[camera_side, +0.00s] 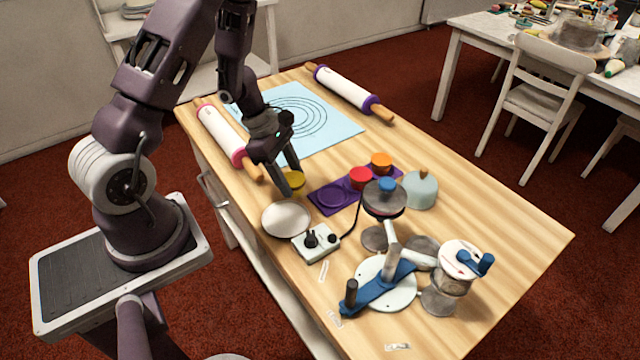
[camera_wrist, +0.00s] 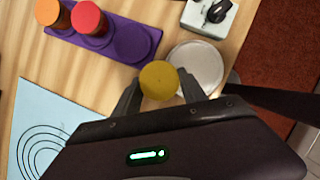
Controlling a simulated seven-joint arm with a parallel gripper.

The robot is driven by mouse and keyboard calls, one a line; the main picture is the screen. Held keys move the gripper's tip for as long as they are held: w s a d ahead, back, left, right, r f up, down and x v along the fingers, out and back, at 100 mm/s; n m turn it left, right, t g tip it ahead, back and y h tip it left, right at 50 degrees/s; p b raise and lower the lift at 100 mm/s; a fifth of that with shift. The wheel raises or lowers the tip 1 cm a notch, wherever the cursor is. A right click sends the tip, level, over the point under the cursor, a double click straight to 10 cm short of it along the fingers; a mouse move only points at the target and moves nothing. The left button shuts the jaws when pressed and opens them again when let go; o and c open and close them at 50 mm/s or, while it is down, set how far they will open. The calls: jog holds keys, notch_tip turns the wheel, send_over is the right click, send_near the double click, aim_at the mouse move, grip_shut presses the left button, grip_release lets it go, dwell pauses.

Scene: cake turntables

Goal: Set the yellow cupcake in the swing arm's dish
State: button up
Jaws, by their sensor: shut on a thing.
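The yellow cupcake (camera_side: 295,179) is between the fingers of my gripper (camera_side: 287,186). In the wrist view, my gripper (camera_wrist: 161,84) is shut on the yellow cupcake (camera_wrist: 159,80), with one finger on each side. A pale round dish (camera_side: 286,219) lies just in front of the gripper; the wrist view shows it too (camera_wrist: 196,68), partly behind the cupcake and a finger. A blue swing arm (camera_side: 378,287) with a black knob crosses a white disc at the front. I cannot tell which dish belongs to the swing arm.
A purple tray (camera_side: 326,202) holds a red cupcake (camera_side: 360,177) and an orange cupcake (camera_side: 381,161). A control box (camera_side: 316,241) sits beside the pale dish. A raised grey turntable (camera_side: 384,204) and a pale dome (camera_side: 421,190) stand right. Rolling pins (camera_side: 221,135) and a blue mat (camera_side: 330,125) lie behind.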

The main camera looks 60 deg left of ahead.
aim_at(287, 176)
jog(key=shift+s+a, duration=0.4)
jog(key=shift+a, duration=0.15)
notch_tip(287, 176, up, 14)
jog(key=w+d+r+m+g, duration=0.1)
jog(key=w+d+m+g, duration=0.2)
jog(key=w+d+m, duration=0.85)
jog(key=w+d+f+m+g+y, duration=0.1)
jog(key=w+d+m+g, duration=0.15)
jog(key=d, duration=0.65)
jog(key=w+d+m+g, duration=0.1)
jog(key=d+m, duration=0.3)
jog(key=d, duration=0.5)
jog(key=shift+t, duration=0.25)
jog(key=f, duration=1.5)
jog(key=shift+d+f, duration=0.1)
jog(key=shift+d, duration=0.25)
jog(key=shift+f, duration=0.15)
